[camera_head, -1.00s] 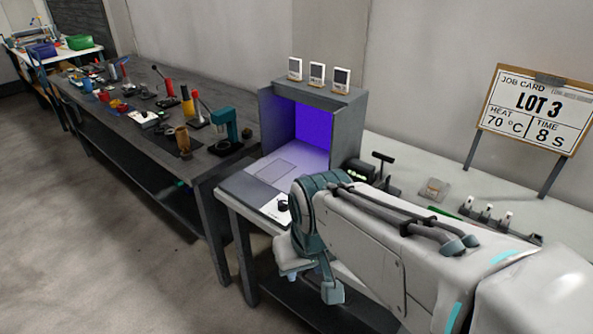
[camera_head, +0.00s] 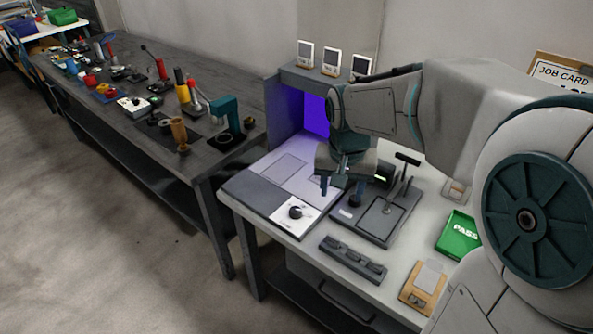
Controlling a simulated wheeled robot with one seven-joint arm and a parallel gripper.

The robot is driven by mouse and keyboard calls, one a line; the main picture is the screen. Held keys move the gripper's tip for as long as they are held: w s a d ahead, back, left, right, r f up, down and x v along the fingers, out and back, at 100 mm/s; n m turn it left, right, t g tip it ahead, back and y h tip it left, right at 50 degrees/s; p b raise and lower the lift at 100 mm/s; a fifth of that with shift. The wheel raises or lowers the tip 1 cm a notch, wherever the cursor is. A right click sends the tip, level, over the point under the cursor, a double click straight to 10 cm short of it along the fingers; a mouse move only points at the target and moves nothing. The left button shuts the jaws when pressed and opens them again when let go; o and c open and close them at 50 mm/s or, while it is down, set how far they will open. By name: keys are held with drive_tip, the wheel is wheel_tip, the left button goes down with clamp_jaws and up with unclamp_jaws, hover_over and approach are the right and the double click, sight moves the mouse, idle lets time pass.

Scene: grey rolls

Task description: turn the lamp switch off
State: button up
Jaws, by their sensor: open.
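The lamp booth (camera_head: 288,95) is a grey box, lit violet inside. In front of it, at the front corner of the bench, a white plate carries a black rotary knob (camera_head: 296,212), which looks like the lamp switch. Its pointer direction is too small to read. My gripper (camera_head: 340,194) points down with its two fingers apart and nothing visible between them. It hangs to the right of the knob and a little farther back, apart from it, over the edge of a dark fixture. My arm hides the right part of the booth.
The dark fixture (camera_head: 372,222) with a lever stands right of the knob plate. A grey slotted block (camera_head: 352,259), a wooden clipboard (camera_head: 423,287) and a green PASS tray (camera_head: 459,236) lie along the bench. Several small white-framed cards stand on the booth. A dark tool bench is at left.

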sight(296, 209)
drive_tip(key=w+a+f+m+g+p, duration=0.15)
drive_tip(key=w+a+f, duration=0.35)
drive_tip(key=w+a, duration=0.6)
drive_tip(key=shift+m, duration=0.45)
drive_tip(key=f, duration=0.4)
drive_tip(key=d+f+p, duration=0.1)
drive_tip(key=f, duration=0.9)
drive_tip(key=shift+w+d+f, duration=0.1)
drive_tip(key=shift+w+d, duration=0.1)
drive_tip(key=shift+w, duration=0.1)
drive_tip(key=shift+c, duration=0.3)
drive_tip(key=c, duration=0.9)
